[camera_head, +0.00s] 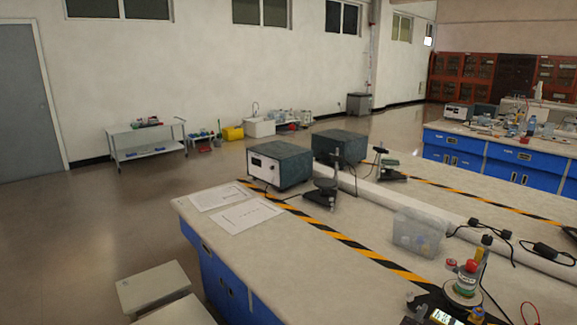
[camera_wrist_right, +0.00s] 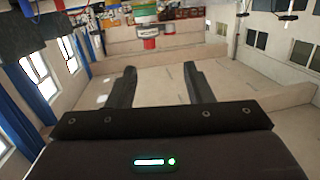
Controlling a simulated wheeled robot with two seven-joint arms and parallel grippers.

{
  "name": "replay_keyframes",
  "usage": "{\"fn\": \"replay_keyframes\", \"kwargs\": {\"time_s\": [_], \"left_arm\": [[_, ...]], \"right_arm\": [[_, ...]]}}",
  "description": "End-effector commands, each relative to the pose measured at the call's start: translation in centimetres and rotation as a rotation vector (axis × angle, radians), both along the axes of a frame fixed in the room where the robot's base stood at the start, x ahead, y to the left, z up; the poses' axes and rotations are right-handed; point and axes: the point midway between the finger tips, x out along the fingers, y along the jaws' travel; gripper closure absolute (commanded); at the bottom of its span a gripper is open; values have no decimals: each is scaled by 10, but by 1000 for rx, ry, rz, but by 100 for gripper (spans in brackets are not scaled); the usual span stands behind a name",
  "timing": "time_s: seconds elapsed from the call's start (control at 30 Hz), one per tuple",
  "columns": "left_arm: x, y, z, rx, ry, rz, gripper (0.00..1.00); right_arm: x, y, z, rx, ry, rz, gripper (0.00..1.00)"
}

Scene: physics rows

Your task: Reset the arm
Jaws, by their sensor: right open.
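My right gripper (camera_wrist_right: 160,69) shows in the right wrist view. Its two dark fingers stand wide apart with nothing between them. Beyond the fingers is a pale, bare surface, and no object touches them. I cannot make out the right gripper clearly in the head view. My left gripper is in neither view. The task names no object.
In the head view a lab bench (camera_head: 330,280) holds two instrument boxes (camera_head: 280,163), paper sheets (camera_head: 245,215), a clear plastic box (camera_head: 418,232) and a small coloured apparatus (camera_head: 466,283) at lower right. A stool (camera_head: 153,287) stands beside it. Floor at left is clear.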

Motion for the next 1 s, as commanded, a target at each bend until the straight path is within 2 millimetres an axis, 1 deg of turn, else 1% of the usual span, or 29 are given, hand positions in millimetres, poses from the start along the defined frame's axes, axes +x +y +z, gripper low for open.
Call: {"fn": "replay_keyframes", "kwargs": {"time_s": [0.17, 0.27, 0.37, 0.43, 0.47, 0.57, 0.6, 0.7, 0.8, 1.0], "left_arm": [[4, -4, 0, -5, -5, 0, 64], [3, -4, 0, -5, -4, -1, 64], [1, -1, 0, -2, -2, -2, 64], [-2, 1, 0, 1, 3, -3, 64], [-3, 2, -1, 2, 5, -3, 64], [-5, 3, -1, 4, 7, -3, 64], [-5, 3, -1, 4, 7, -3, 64], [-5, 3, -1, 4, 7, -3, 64], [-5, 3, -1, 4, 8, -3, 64], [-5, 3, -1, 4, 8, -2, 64]], "right_arm": [[-5, 12, -15, 72, 67, 102, 54], [-10, 22, -25, 122, 125, 179, 54], [-20, 37, -36, 174, 203, 267, 54], [-32, 49, -45, 212, 273, 338, 54], [-38, 56, -49, 229, 310, 373, 54], [-68, 79, -62, 278, 457, 491, 54], [-82, 87, -66, 291, 520, 532, 54], [-114, 104, -73, 311, 659, 612, 54], [-144, 114, -77, 318, 777, 666, 54], [-196, 125, -80, 309, 981, 734, 54]]}}
